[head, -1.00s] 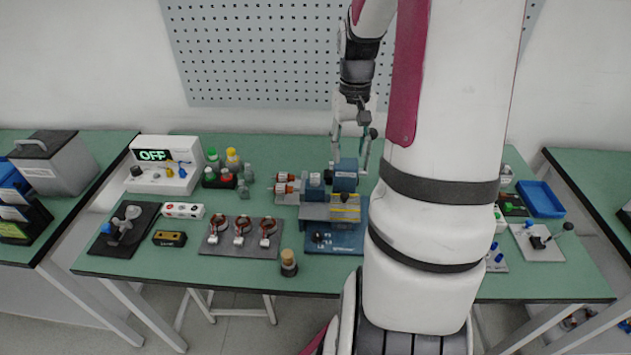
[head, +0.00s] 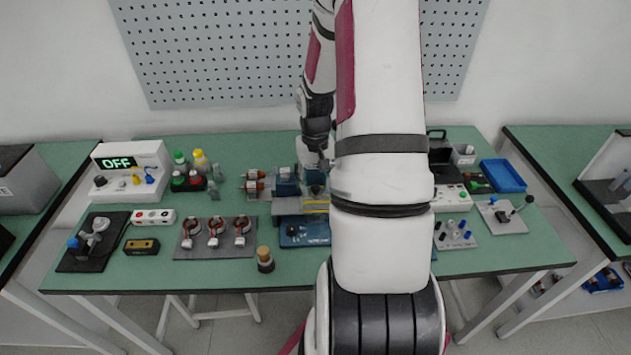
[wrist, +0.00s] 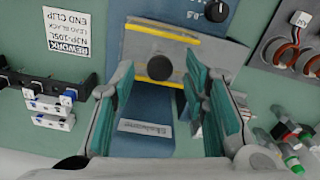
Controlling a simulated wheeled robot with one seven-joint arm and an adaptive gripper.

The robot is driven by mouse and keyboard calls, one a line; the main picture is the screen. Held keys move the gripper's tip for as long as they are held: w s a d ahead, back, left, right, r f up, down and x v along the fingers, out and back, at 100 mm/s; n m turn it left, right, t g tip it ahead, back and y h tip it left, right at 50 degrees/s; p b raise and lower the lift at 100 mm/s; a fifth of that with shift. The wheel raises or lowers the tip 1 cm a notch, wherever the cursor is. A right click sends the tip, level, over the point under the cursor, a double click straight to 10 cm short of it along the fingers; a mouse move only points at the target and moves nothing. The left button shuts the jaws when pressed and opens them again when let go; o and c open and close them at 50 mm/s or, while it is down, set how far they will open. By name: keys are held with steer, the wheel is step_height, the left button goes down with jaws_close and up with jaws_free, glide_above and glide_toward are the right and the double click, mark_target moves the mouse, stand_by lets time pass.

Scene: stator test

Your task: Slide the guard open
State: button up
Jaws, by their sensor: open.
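The guard (wrist: 184,47) is a grey plate with yellow edge strips and a round black knob (wrist: 160,67), on the blue test machine in the wrist view. In the head view the guard (head: 315,207) shows at the machine's front, partly behind my arm. My gripper (wrist: 158,82) is open and empty. Its two teal-padded fingers point toward the guard, with the knob between and just beyond the fingertips. I cannot tell whether the fingers touch it. In the head view my arm hides most of the gripper.
A plate with several wound stators (head: 215,237) lies left of the machine. A white box (head: 133,168) reading OFF stands further left. A blue tray (head: 503,175) is at the right. The table's front strip is mostly clear.

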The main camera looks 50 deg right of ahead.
steer(key=shift+f, duration=0.1)
jaws_close()
steer(key=w+a+b, duration=0.1)
steer(key=w+a, duration=0.2)
steer(key=w+a+b, duration=0.1)
steer(key=w+a, duration=0.1)
steer(key=w, duration=0.1)
steer(key=shift+w+a, duration=0.35)
steer(key=shift+a, duration=0.05)
jaws_free()
steer(key=shift+w, duration=0.1)
